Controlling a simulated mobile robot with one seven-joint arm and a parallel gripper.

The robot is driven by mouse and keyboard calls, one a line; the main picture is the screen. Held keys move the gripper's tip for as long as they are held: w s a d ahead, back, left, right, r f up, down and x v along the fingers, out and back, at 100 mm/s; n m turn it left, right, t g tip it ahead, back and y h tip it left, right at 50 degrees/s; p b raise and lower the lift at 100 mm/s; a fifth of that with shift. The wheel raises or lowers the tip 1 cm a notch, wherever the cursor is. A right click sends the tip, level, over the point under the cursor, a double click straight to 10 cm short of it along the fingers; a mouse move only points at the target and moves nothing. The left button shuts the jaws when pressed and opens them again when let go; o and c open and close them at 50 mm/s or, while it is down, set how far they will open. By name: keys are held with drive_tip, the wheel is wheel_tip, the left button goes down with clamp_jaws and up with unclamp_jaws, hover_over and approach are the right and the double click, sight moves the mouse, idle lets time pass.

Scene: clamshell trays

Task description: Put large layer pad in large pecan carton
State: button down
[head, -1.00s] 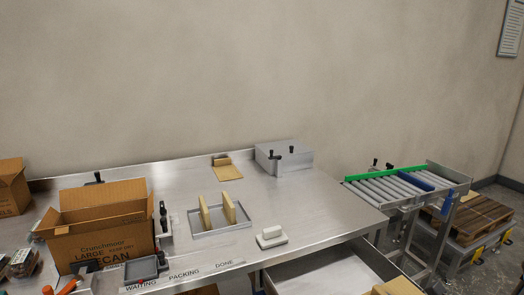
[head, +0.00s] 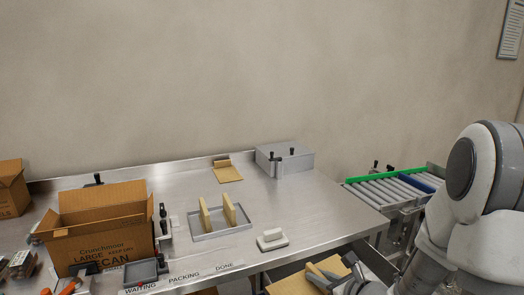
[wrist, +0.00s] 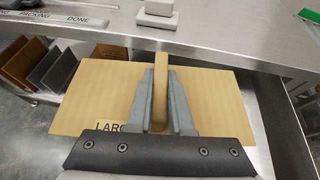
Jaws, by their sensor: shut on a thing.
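The large layer pad is a flat tan sheet with an upright grip tab and a partly hidden "LARG" label; it shows in the wrist view (wrist: 215,90) and at the bottom of the head view (head: 298,280). My gripper (wrist: 161,105) is shut on the pad's tab, and it also shows in the head view (head: 322,277). The pad is level, in front of the table edge and over the open drawer area. The large pecan carton (head: 98,243) stands open on the table at the left, flaps up, printed "LARGE PECAN". Its inside is mostly hidden.
A grey tray (head: 222,236) with two upright tan pieces sits mid-table. A white block (head: 272,240) is near the front edge. A grey metal box (head: 285,158) stands at the back. A roller conveyor (head: 398,188) is at the right. Dividers (wrist: 50,68) stand on a shelf below.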

sight(319, 273)
drive_tip(key=shift+r+p, duration=3)
drive_tip(key=shift+p, duration=1.65)
